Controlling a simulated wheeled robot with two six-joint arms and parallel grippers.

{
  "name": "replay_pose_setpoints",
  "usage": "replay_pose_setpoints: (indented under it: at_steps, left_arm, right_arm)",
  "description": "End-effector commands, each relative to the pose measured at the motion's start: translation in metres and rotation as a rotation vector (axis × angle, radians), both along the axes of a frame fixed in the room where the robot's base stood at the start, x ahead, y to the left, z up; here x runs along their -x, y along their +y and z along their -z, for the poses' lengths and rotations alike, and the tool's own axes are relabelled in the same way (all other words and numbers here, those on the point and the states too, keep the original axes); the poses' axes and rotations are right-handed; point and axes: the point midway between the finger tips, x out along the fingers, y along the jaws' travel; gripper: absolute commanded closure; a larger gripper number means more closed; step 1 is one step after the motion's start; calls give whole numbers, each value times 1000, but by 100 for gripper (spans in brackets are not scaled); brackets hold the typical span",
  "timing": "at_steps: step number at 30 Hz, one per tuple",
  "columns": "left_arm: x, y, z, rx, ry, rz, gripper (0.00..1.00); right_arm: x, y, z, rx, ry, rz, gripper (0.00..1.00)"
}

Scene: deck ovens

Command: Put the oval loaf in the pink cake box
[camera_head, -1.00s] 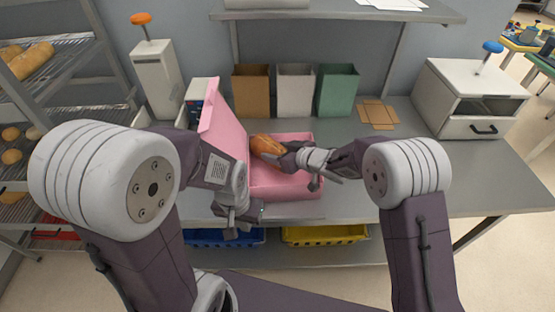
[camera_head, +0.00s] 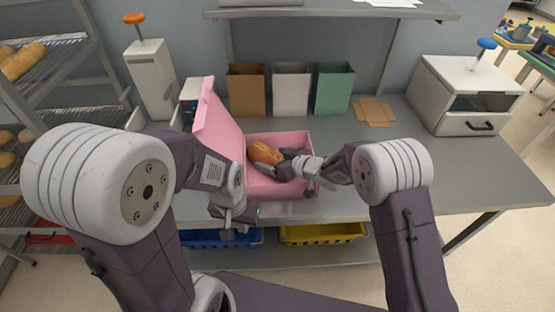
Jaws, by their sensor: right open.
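The pink cake box (camera_head: 293,138) stands on the steel table with its lid (camera_head: 214,128) raised on the left side. The oval loaf (camera_head: 264,153), golden brown, is inside the box walls toward the back left. My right gripper (camera_head: 274,163) reaches into the box from the right. It is open, with its fingers at the loaf's right and near side; whether they still touch it I cannot tell. My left gripper (camera_head: 230,224) hangs in front of the box's front left corner, clear of the loaf. Its jaw opening is too small to read.
Brown (camera_head: 247,91), white (camera_head: 291,90) and green (camera_head: 333,90) bags stand behind the box. A flat cardboard piece (camera_head: 375,112) and a white drawer unit (camera_head: 465,90) are to the right. Blue (camera_head: 215,238) and yellow (camera_head: 322,233) bins sit below. The table's right side is clear.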

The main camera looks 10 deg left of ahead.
Motion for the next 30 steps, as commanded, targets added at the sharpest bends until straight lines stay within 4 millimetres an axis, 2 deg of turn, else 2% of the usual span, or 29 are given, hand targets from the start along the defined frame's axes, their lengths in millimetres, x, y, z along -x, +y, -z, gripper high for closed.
replay_pose_setpoints:
  at_steps: [5, 12, 18, 30]
  left_arm:
    - [0, 0, -1, 0, 0, 0, 100]
    - [0, 0, -4, 0, 0, 0, 100]
    - [0, 0, -6, 0, 0, 0, 100]
    - [0, 0, -6, 0, 0, 0, 100]
  right_arm:
    - [10, -16, -13, -1, -1, 2, 17]
    - [37, -57, -41, -1, -2, 3, 17]
    - [54, -81, -56, -1, -2, 2, 17]
    - [59, -87, -59, 0, 0, 0, 17]
